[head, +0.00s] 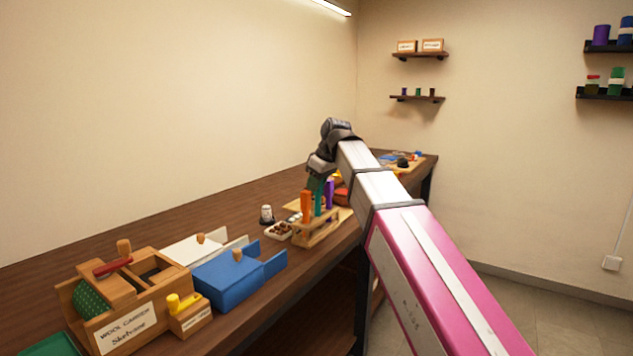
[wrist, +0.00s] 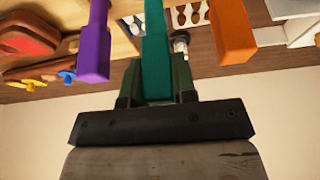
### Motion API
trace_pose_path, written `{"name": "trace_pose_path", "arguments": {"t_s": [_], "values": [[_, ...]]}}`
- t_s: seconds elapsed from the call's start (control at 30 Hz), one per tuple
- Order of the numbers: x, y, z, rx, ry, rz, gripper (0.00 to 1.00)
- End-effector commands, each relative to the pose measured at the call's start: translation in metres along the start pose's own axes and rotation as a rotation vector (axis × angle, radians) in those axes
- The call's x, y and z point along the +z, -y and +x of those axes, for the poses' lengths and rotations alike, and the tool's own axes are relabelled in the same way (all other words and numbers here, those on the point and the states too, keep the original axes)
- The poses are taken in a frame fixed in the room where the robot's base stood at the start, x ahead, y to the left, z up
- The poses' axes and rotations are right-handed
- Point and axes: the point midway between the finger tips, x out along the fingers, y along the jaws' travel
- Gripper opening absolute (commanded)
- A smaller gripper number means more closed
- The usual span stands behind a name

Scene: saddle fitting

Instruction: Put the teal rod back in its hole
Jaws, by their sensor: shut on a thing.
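The teal rod (wrist: 157,45) is gripped between the two dark green fingers of my gripper (wrist: 157,82) and points away from it in the wrist view. In the head view the teal rod (head: 319,200) hangs from my gripper (head: 316,182) over the wooden rack (head: 317,235). It stands between the orange rod (head: 306,206) and the purple rod (head: 329,190). In the wrist view the purple rod (wrist: 94,42) is at left and the orange rod (wrist: 232,32) at right. The teal rod's lower end and its hole are hidden, so I cannot tell whether it is in the hole.
A tray of small brown things (head: 279,230) and a small white-and-dark jar (head: 267,215) stand left of the rack. A blue box (head: 228,281) and the wool carder (head: 125,320) are nearer on the bench. The bench's back strip is bare.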

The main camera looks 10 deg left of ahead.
Motion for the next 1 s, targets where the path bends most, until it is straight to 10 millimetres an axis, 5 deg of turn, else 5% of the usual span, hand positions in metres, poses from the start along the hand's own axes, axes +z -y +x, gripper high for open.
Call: {"name": "trace_pose_path", "arguments": {"t_s": [1.0], "values": [[0.01, 0.0, 0.024, 0.0, 0.0, 0.0, 0.08]]}}
